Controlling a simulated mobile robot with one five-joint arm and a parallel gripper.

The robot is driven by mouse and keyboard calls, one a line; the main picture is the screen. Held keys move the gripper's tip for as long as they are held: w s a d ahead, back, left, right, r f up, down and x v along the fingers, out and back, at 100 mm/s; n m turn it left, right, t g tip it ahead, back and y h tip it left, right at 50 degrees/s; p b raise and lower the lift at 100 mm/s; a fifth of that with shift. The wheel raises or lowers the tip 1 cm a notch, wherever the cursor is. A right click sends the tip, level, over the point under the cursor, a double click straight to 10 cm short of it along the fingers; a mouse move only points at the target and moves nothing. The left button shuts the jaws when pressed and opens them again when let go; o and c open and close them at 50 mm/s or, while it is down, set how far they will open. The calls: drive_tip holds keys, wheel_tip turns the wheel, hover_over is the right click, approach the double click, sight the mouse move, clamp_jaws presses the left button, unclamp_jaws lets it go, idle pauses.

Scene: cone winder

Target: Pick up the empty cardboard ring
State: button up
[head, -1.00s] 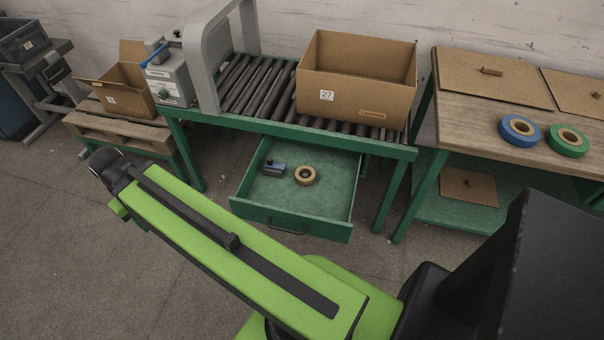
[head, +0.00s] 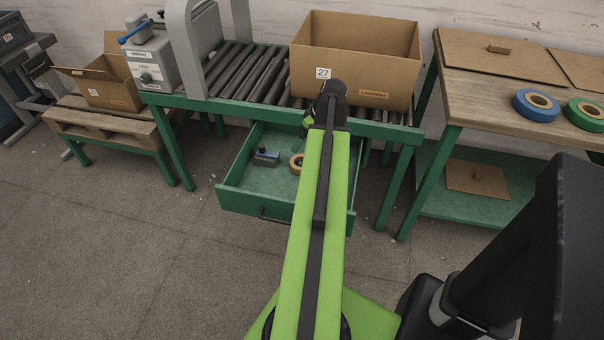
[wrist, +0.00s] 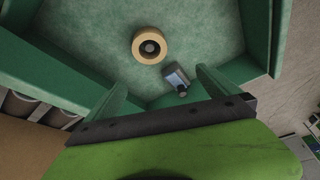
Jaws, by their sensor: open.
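The tan cardboard ring (head: 295,163) lies flat in the open green drawer (head: 235,198). My arm covers its right part in the head view. It is fully visible in the wrist view (wrist: 149,31), lying on the drawer floor with its hole facing up. My gripper (wrist: 162,79) is open, its two green fingers apart with nothing held between them. The ring is beyond the fingertips, near the top middle of the wrist view. In the head view the gripper is hidden behind the end of my arm.
The drawer walls surround both. Above is a roller table (head: 232,108) with a large cardboard box (head: 372,85). Blue (head: 522,106) and green (head: 577,119) tape rolls lie on the right-hand table.

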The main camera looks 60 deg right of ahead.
drive_tip(key=s+d, duration=0.2)
drive_tip(key=b, duration=1.1)
hover_over(300, 163)
drive_tip(key=s, duration=0.2)
wheel_tip(300, 163, down, 11)
drive_tip(key=shift+s+d+f, duration=0.1)
drive_tip(key=shift+d+f, duration=0.05)
drive_tip(key=shift+w+f+b, duration=0.2)
drive_tip(key=shift+f+b, duration=0.1)
drive_tip(key=shift+f, duration=0.05)
drive_tip(key=shift+w, duration=0.1)
drive_tip(key=b+x, duration=0.4)
drive_tip(key=shift+s+f+b, duration=0.25)
drive_tip(key=shift+f+b, duration=0.1)
drive_tip(key=shift+f, duration=0.15)
drive_tip(key=shift+w+f, duration=0.2)
drive_tip(key=shift+r, duration=0.2)
drive_tip(key=c, duration=1.4)
drive_tip(key=shift+c, duration=0.2)
